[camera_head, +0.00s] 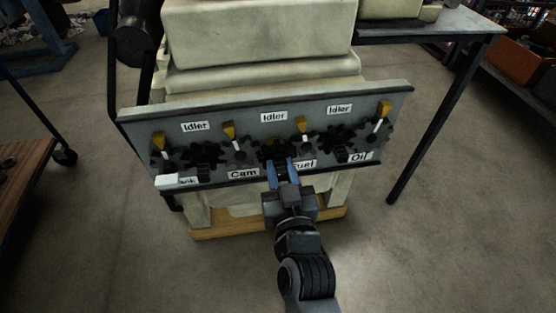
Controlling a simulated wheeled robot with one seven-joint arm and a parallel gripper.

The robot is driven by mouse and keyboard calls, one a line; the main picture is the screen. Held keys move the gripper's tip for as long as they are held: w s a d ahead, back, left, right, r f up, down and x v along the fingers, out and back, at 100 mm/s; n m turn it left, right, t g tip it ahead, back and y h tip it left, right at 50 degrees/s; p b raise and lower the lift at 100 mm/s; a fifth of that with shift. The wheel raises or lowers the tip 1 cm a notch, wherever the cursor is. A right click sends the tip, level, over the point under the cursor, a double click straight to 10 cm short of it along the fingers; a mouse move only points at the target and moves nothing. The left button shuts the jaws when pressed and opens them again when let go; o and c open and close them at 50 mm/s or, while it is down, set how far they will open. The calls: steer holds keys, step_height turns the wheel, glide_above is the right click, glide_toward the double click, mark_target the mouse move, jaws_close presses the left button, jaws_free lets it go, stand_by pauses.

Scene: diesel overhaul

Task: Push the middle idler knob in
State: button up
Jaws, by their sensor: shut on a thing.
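A grey upright panel (233,116) carries a row of dark gears with labels. The middle gear (266,152) sits under the middle Idler label (274,117). My gripper (281,163) reaches up from below, its two blue fingers at the front of this gear. The fingers are shut on the middle idler knob, which is mostly hidden between the fingertips. How far in the knob sits cannot be told. The left idler gear (203,153) and right idler gear (343,139) stand on either side, clear of my gripper.
Yellow pointers stand between the gears, including one left (229,132) and one right (302,125) of the middle gear. A pale engine block (258,35) is behind the panel. A metal table (440,25) stands at right. The floor in front is clear.

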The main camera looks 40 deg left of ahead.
mark_target(283, 179)
jaws_close()
steer(key=shift+a, duration=0.1)
steer(key=shift+x, duration=1.05)
steer(key=o, duration=1.3)
jaws_free()
steer(key=shift+b+v, duration=0.8)
steer(key=shift+v, duration=2.75)
